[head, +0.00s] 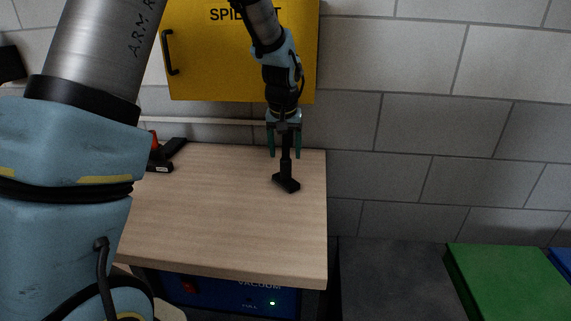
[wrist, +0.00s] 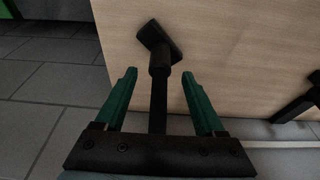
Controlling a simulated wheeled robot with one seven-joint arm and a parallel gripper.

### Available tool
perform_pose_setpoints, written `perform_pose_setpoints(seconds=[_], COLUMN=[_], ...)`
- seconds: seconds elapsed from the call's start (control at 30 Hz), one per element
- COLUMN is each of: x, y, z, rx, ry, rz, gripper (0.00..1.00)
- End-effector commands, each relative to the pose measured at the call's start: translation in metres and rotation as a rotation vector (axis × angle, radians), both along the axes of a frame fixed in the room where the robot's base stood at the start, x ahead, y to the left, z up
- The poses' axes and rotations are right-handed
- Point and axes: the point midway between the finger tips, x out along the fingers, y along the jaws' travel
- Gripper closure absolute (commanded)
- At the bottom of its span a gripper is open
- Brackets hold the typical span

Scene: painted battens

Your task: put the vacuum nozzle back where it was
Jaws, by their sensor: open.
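The black vacuum nozzle (head: 286,183) is near the right edge of the wooden table, its flat foot apparently on the tabletop and its tube rising from it. My gripper (head: 285,155) is above it, pointing down, with the tube between its two green fingers. In the wrist view the nozzle's foot (wrist: 157,38) lies beyond the fingertips. The tube runs back between the fingers of my gripper (wrist: 159,73), with a visible gap on each side. The fingers are open and not closed on the tube. The tube's upper end is hidden by the gripper.
The wooden table (head: 220,215) is mostly bare. A black and red object (head: 160,158) sits at its back left, partly hidden by my arm. A yellow cabinet (head: 225,60) hangs behind. A blue vacuum unit (head: 235,296) is below the table. A green block (head: 500,280) is at right.

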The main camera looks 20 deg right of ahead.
Motion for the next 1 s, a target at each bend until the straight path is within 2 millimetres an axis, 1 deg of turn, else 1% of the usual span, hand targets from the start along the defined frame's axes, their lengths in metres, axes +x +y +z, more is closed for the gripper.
perform_pose_setpoints(seconds=[0.1,0.2,0.3,0.4,0.5,0.6,0.67,0.77,0.87,0.9,0.97,1.0], x=[-0.006,-0.010,-0.013,-0.015,-0.016,-0.017,-0.016,-0.012,-0.011,-0.013,-0.020,-0.027], y=[0.003,0.005,0.007,0.008,0.009,0.009,0.014,0.040,0.091,0.116,0.156,0.181], z=[0.024,0.041,0.055,0.063,0.067,0.067,0.067,0.062,0.052,0.047,0.039,0.033], rx=[-0.004,-0.003,-0.002,0.000,0.000,0.000,0.001,0.007,0.015,0.017,0.022,0.025], ry=[-0.003,-0.003,-0.002,-0.001,0.000,0.001,0.001,0.010,0.027,0.035,0.049,0.058], rz=[-0.001,0.000,0.000,0.000,0.000,0.000,0.005,0.034,0.088,0.117,0.160,0.188], gripper=[0.29,0.29,0.29,0.29,0.29,0.29,0.29,0.29,0.29,0.29,0.29,0.29])
